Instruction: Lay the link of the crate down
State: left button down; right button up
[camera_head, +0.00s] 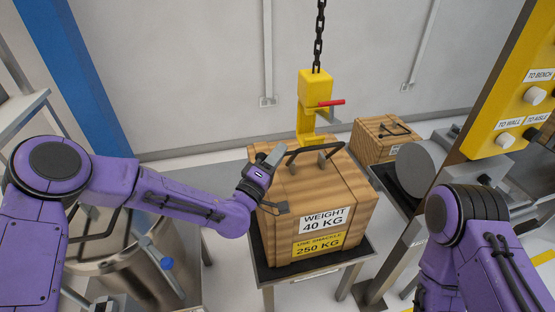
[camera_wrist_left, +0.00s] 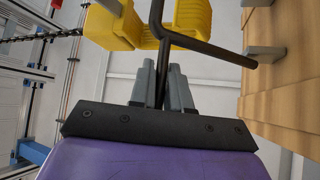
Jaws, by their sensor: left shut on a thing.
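The wooden crate (camera_head: 312,205) stands on a small dark-topped stand, with labels "WEIGHT 40 KG" and "USE SHACKLE 250 KG". Its link (camera_head: 315,147) is a black bent bar raised above the lid; it also shows as a dark rod in the left wrist view (camera_wrist_left: 213,46). My left gripper (camera_head: 274,157) is shut on the link's left part, with the rod between the fingers (camera_wrist_left: 162,88). The yellow hook (camera_head: 315,92) with a red lever hangs right behind the link. I cannot tell whether hook and link touch. My right gripper is out of view.
A chain (camera_head: 319,35) holds the hook from above. A second wooden crate (camera_head: 384,139) stands behind right. A metal vessel (camera_head: 125,265) stands front left.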

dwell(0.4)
pick_arm(q)
jog(key=c, duration=1.2)
grip_release()
jog(key=b+v, duration=0.2)
jog(key=v, duration=0.8)
jog(key=shift+s+a+f+b, duration=0.1)
jog(key=shift+s+f+b, duration=0.1)
jog(key=shift+s+b, duration=0.1)
jog(key=shift+c, duration=0.4)
